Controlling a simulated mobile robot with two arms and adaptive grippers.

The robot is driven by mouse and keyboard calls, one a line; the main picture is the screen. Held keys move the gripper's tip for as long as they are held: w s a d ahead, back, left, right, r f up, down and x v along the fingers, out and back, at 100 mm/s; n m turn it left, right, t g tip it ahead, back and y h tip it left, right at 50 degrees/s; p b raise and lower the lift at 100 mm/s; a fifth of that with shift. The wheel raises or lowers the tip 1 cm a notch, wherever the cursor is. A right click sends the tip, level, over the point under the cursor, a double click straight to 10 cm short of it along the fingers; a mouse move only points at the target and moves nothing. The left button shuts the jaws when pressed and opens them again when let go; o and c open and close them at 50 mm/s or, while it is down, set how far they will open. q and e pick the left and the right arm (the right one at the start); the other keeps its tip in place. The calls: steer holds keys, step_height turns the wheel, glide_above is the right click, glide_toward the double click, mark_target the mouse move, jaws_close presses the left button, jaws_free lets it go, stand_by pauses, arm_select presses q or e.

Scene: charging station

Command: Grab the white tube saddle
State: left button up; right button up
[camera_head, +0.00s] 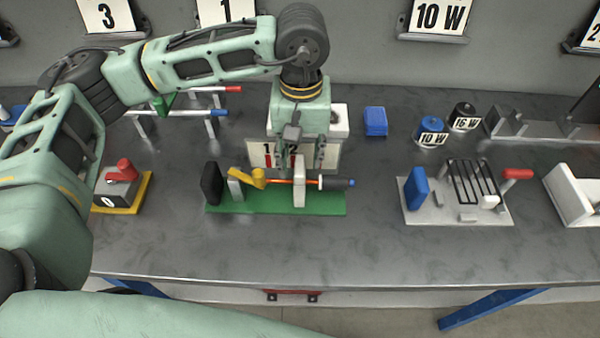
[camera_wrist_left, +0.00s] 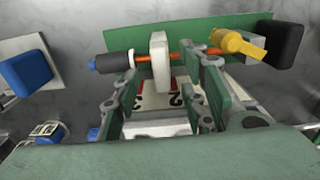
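The white tube saddle (camera_head: 299,188) is an upright white block on a green base (camera_head: 330,210). An orange tube (camera_head: 276,181) passes through it. It also shows in the left wrist view (camera_wrist_left: 159,62). My left gripper (camera_head: 305,164) points down over the saddle. In the wrist view its fingers (camera_wrist_left: 163,80) are apart, one to each side of the saddle as seen there, with a gap showing on both sides. I cannot tell how far down they reach. My right gripper is not in view.
A yellow clamp (camera_head: 259,177) and a black block (camera_head: 211,184) are at the base's left; a dark, blue-tipped cylinder (camera_head: 338,183) is at its right. A numbered card (camera_head: 334,152) stands behind. A grey fixture (camera_head: 465,212) is to the right. The table front is clear.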

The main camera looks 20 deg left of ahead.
mark_target(300, 165)
arm_select(q)
steer(key=shift+s+f+p, duration=0.15)
steer(key=shift+f+p, duration=0.15)
steer(key=shift+f, duration=1.55)
jaws_close()
